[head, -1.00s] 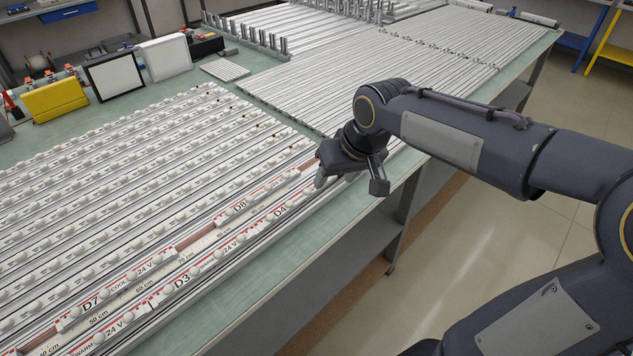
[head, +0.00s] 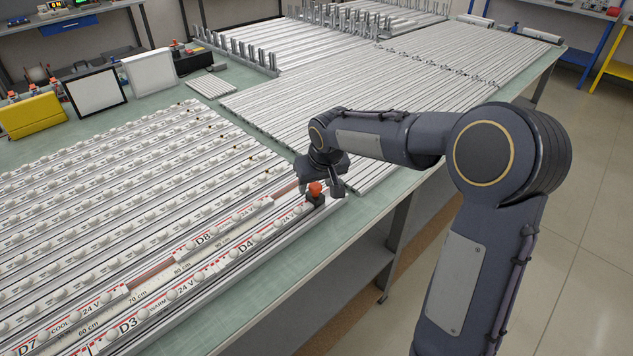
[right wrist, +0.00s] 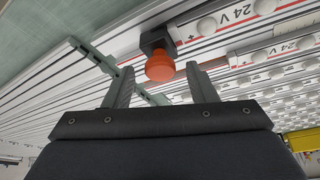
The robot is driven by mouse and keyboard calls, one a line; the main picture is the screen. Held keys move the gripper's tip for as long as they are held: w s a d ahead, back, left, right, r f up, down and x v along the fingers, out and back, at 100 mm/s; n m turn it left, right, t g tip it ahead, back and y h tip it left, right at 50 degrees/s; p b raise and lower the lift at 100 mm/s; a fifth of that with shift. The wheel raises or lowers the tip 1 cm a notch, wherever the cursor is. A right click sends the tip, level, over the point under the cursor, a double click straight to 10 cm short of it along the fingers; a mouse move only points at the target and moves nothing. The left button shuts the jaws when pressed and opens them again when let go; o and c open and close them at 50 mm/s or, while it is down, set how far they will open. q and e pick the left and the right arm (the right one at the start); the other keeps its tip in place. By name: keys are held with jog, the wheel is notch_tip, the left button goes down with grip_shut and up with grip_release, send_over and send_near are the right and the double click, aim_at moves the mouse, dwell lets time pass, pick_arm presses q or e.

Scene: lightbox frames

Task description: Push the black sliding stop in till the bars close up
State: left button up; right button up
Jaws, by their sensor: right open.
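The black sliding stop (head: 316,199) has an orange knob on top and sits in the front rail at the right end of the bar marked D4 (head: 250,244). It also shows in the right wrist view (right wrist: 153,41). I cannot tell whether it touches that bar. My right gripper (head: 320,190) is open around the knob's sides, with one finger left and one right of it; the wrist view (right wrist: 157,78) shows clear space at both. The bar marked D3 (head: 150,313) lies in line with D4; any gap between them is too small to tell. My left gripper is out of view.
Bars marked D7 (head: 75,325) and D8 (head: 222,231) lie in the row behind, with a gap between them. More studded bars fill the green table (head: 255,310). A yellow case (head: 32,114) stands at the back left. The table's front edge runs close by.

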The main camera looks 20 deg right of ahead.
grip_shut()
jog(key=shift+s+a+f+b, duration=0.1)
jog(key=shift+s+a+b, duration=0.2)
jog(key=shift+a, duration=0.35)
jog(key=shift+s+a+b, duration=0.15)
jog(key=shift+a+b, duration=0.1)
jog(key=shift+a, duration=0.35)
grip_release()
jog(key=v, duration=0.8)
